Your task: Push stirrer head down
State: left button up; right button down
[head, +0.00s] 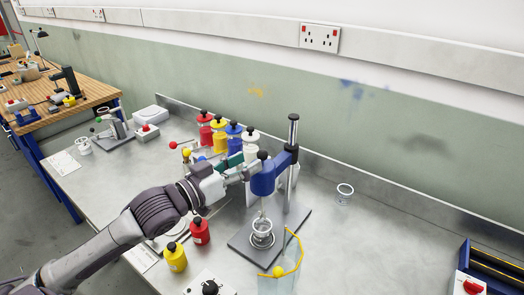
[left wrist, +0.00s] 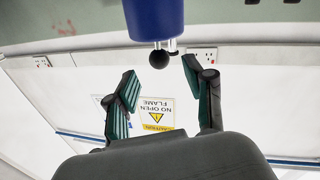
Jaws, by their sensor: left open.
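The stirrer has a blue head (head: 264,182) on a grey upright post (head: 293,150) that rises from a dark base plate (head: 240,241). My left gripper (head: 247,168) is open beside the left side of the head, near a black ball knob (head: 262,155). In the left wrist view, the blue head (left wrist: 153,18) is at the top, and a black knob (left wrist: 159,58) shows between the spread green-padded fingers of the left gripper (left wrist: 160,75). I cannot tell whether they touch it. My right gripper is not in view.
Several coloured bottles (head: 218,142) stand behind my left gripper. A red bottle (head: 200,231) and a yellow bottle (head: 175,257) stand in front of it. A yellow-edged clear shield (head: 278,272) is at the front. A small glass (head: 344,193) stands right, with clear bench around it.

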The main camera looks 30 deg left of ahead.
aim_at(258, 157)
pick_arm(q)
jog(key=p+x, duration=0.1)
jog(key=x, duration=0.4)
jog(key=shift+w+d, duration=0.2)
jog(key=shift+w, duration=0.15)
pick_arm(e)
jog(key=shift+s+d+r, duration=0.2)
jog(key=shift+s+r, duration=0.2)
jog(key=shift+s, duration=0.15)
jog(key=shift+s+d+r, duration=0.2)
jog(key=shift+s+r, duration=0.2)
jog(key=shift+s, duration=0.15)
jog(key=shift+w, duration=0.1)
pick_arm(q)
jog(key=shift+c, duration=0.7)
grip_shut()
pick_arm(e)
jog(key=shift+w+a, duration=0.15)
